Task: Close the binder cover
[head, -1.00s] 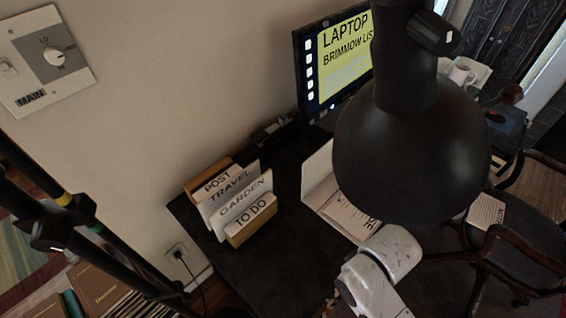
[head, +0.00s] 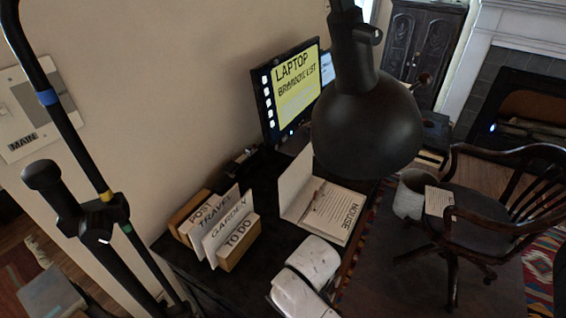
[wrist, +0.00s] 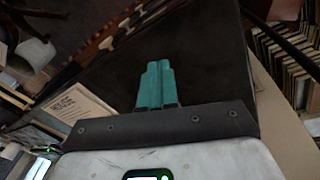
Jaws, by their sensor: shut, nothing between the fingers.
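The binder lies open on the dark desk in the head view. Its white cover (head: 296,184) stands tilted up along the left side. Its inside page (head: 332,212) lies flat with printed text, and a small brownish thing shows near the fold. A printed page (wrist: 78,110) shows at the left of the wrist view. My gripper (wrist: 156,70) has teal fingers that are together and empty, over the dark desk in the wrist view. In the head view my white arm end is at the desk's front, just below the binder; the fingers cannot be made out there.
A black lamp shade (head: 366,125) hangs in front of the scene, right above the binder. A letter sorter (head: 218,230) with labelled cards stands left of the binder. A monitor (head: 292,85) stands behind. A wooden armchair (head: 490,210) is to the right. Bare desk lies between sorter and binder.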

